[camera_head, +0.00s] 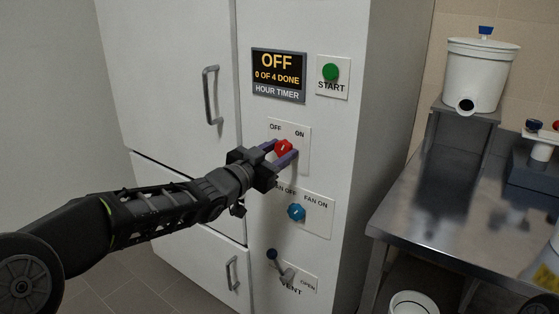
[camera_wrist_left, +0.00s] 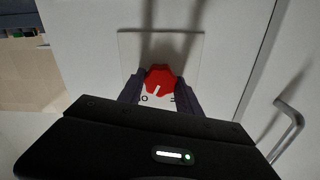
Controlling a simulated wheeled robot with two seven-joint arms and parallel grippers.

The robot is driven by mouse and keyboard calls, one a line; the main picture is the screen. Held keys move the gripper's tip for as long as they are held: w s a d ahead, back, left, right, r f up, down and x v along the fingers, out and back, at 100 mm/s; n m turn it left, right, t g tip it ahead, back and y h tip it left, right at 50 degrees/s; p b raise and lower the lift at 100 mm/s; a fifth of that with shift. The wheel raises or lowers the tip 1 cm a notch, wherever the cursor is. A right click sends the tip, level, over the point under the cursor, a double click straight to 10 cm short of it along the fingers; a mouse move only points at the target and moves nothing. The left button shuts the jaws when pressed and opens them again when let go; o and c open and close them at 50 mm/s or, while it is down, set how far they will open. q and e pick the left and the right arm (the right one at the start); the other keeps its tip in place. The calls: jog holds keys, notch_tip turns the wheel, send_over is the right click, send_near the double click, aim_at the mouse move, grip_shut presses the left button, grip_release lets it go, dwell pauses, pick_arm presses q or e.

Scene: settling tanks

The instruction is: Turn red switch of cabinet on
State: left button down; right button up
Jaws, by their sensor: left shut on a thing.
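The cabinet (camera_head: 345,120) is tall and white. Its red switch (camera_head: 284,148) is a knob on a white plate, below the printed words OFF at left and ON at right. My left gripper (camera_head: 281,152) has its two fingers on either side of the knob, shut on it. In the left wrist view the red knob (camera_wrist_left: 161,77) sits between the fingertips of my left gripper (camera_wrist_left: 159,86). Its white mark slants to the lower left there, and the printed letters are partly hidden. My right gripper is not in view.
The timer display (camera_head: 278,75) reads OFF and 0 OF 4 DONE. A green START button (camera_head: 331,72) is beside it. A blue fan knob (camera_head: 296,212) and a vent lever (camera_head: 279,264) are below the switch. A steel table (camera_head: 425,205) stands at right.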

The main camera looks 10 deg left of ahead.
pick_arm(q)
jog(key=shift+m+b, duration=0.5)
jog(key=shift+m, duration=0.5)
jog(key=c, duration=0.8)
grip_release()
jog(key=shift+s, duration=0.1)
jog(key=p+v, duration=0.1)
jog(key=v, duration=0.6)
jog(key=shift+s+a, duration=0.1)
jog(key=shift+s, duration=0.2)
jog(key=shift+a, duration=0.1)
